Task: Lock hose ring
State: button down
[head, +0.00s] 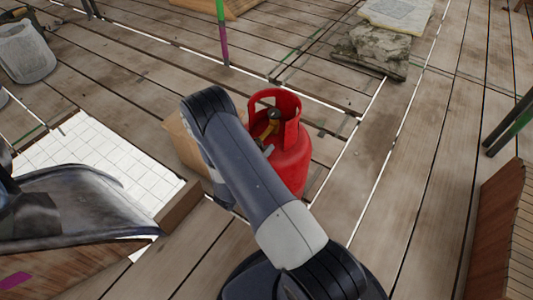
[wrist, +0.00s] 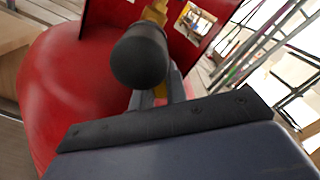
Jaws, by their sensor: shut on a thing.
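A red gas bottle (head: 290,158) stands upright on the planks, partly behind my arm. Its collar surrounds a brass valve (head: 266,130) with a dark round-ended part (head: 274,114). In the wrist view the red bottle (wrist: 75,90) fills the left, and the dark round-ended part (wrist: 140,56) is close up before the brass valve (wrist: 156,12). My gripper (wrist: 158,92) is shut on this dark part, its grey fingers showing just below it. I cannot make out a separate hose ring or whether it is locked.
A cardboard-brown box (head: 184,140) stands left of the bottle, partly behind my arm. The bottle's red collar closes in around the valve. A stone block (head: 372,48) lies at the back right. The planks between are clear.

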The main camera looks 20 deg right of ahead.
dwell(0.3)
jog(key=c, duration=1.4)
grip_release()
jog(key=shift+a+f, duration=0.1)
